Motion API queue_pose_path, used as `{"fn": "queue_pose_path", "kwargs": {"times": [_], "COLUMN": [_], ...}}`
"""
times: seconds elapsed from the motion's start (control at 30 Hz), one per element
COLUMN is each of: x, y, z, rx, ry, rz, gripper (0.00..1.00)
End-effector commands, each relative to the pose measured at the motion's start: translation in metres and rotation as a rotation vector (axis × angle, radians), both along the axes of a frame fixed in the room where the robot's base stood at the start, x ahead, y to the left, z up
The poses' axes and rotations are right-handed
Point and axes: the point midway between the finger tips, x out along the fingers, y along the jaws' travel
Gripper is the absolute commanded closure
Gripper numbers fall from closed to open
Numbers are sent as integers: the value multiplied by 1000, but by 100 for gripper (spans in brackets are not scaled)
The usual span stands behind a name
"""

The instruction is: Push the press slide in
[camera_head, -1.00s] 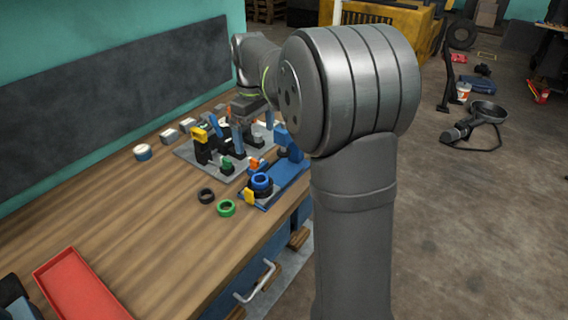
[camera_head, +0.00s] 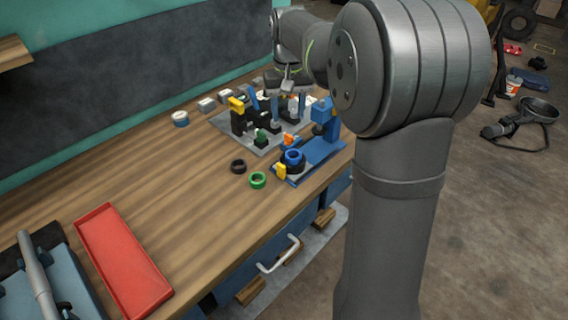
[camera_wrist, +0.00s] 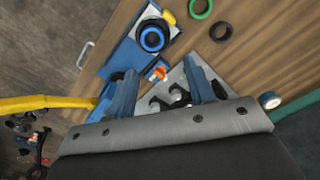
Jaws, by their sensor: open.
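The blue press (camera_head: 322,152) stands near the table's front edge in the head view, with an upright blue block at its far end. A black ring and a blue ring (camera_head: 294,157) sit on its near end, beside a small yellow piece (camera_head: 281,171). The same rings (camera_wrist: 153,37) show at the top of the wrist view. I cannot tell which part is the slide. My gripper (camera_head: 288,108) is open over the grey fixture plate (camera_head: 225,124), beside the press. In the wrist view my gripper (camera_wrist: 160,82) has its two blue fingers apart, nothing held between them.
Black, yellow and green fixture parts stand on the plate close to my fingers. A black ring (camera_head: 238,166) and a green ring (camera_head: 258,180) lie on the wooden table (camera_head: 170,185). A red tray (camera_head: 122,262) is at the near left. The table between is clear.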

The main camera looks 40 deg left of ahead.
Motion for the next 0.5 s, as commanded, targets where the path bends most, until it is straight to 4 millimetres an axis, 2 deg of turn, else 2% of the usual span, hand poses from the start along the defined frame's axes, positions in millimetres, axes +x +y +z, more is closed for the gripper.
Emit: {"fn": "queue_pose_path", "kwargs": {"times": [0.3, 0.5], "x": [-20, -28], "y": [-1, -1], "z": [-2, -3], "rx": [-1, 0], "ry": [1, 1], "rz": [-620, -888], "gripper": [51, 51]}}
